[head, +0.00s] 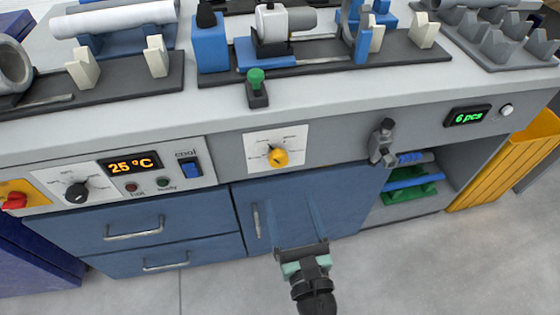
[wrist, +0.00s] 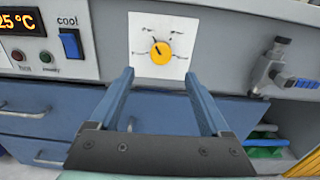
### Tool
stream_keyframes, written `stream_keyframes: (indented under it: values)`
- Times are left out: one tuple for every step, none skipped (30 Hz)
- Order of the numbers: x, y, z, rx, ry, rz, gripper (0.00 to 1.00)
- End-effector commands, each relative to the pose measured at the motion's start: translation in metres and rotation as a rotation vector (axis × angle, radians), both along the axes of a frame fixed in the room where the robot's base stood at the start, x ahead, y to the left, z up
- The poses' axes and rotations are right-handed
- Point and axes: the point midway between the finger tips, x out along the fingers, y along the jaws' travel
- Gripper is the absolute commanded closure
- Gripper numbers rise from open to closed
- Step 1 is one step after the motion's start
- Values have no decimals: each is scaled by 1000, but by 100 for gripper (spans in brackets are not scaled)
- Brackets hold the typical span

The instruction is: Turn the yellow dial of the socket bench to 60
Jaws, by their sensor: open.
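The yellow dial (head: 278,157) sits on a white scale plate (head: 295,138) on the grey front panel of the socket bench. In the wrist view the dial (wrist: 160,52) shows ahead of my fingertips, roughly centred between them. Its dark pointer mark points up and slightly left. The scale numbers are too small to read. My gripper (head: 293,200) is open and empty, in front of the blue cabinet door below the dial. In the wrist view its two blue fingers (wrist: 159,76) are wide apart and do not touch the dial.
Left of the dial are a black knob (head: 77,192), a display reading 25 °C (head: 133,165) and a blue switch (head: 190,167). A grey valve-like fitting (head: 382,143) juts out to the right. A door handle (head: 256,220) is below. The space before the dial looks clear.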

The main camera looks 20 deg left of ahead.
Motion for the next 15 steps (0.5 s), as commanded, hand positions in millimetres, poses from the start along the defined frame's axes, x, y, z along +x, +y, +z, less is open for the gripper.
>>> stream_keyframes:
  values:
    - [10, 6, 1, 1, -5, 1, 19]
    - [15, 10, 1, 1, -5, 2, 19]
    - [23, 15, 1, 3, -6, 1, 19]
    - [28, 19, 1, 1, -5, 2, 19]
    - [34, 23, 1, 3, -6, 2, 19]
    - [41, 27, 1, 3, -5, 1, 19]
    - [46, 31, 1, 2, -5, 1, 19]
    - [51, 34, 2, 3, -6, 1, 19]
    - [57, 38, 1, 4, -4, 1, 19]
    - [61, 41, 1, 3, -5, 1, 19]
    - [65, 43, 1, 3, -4, 0, 19]
    - [70, 47, 2, 3, -5, -1, 19]
    - [73, 49, 1, 4, -4, -1, 19]
    - [76, 51, 1, 4, -3, 0, 19]
    - [80, 53, 1, 4, -4, 0, 19]
